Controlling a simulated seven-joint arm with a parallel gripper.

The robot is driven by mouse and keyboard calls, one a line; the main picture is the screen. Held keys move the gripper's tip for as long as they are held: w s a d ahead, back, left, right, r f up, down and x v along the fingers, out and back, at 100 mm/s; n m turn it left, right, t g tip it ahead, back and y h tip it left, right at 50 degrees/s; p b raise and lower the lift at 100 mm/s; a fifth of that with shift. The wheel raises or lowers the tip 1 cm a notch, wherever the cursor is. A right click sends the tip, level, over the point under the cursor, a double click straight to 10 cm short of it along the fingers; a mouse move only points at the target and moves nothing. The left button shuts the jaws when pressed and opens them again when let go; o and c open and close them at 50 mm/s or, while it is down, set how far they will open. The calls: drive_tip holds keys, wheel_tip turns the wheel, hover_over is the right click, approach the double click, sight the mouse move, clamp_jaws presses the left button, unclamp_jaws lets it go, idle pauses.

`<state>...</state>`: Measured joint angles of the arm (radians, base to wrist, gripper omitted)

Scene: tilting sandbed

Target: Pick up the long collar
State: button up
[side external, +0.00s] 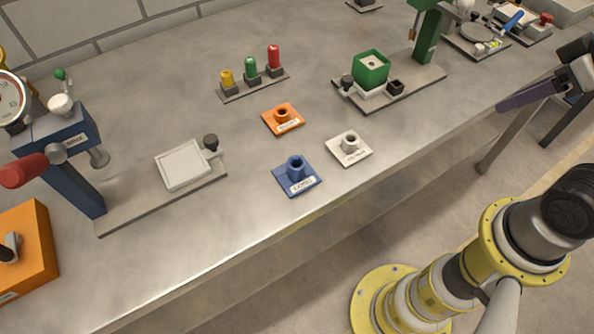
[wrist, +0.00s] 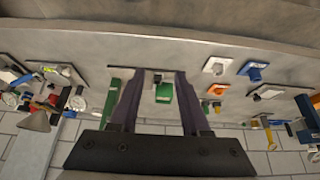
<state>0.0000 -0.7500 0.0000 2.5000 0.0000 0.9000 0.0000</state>
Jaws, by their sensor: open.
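Three short collars stand on square labelled plates on the metal bench: a blue collar (side external: 295,166), an orange collar (side external: 282,116) and a pale grey collar (side external: 349,141). The blue one looks the tallest. The labels are too small to read surely, so I cannot tell which is named long. In the wrist view the blue collar (wrist: 254,73), the grey collar (wrist: 216,68) and the orange collar (wrist: 217,90) lie right of the fingers. My gripper (side external: 517,98) is off the bench's front edge at the right, well away from the collars. Its dark purple fingers (wrist: 155,76) are apart and empty.
A green block (side external: 371,69) sits in a fixture on a plate with a green post. A rack of yellow, green and red pegs (side external: 250,74) stands behind. A blue press (side external: 75,155) and orange box (side external: 28,248) are at left. Bench in front of the collars is clear.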

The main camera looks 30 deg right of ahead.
drive_tip(key=o, duration=0.4)
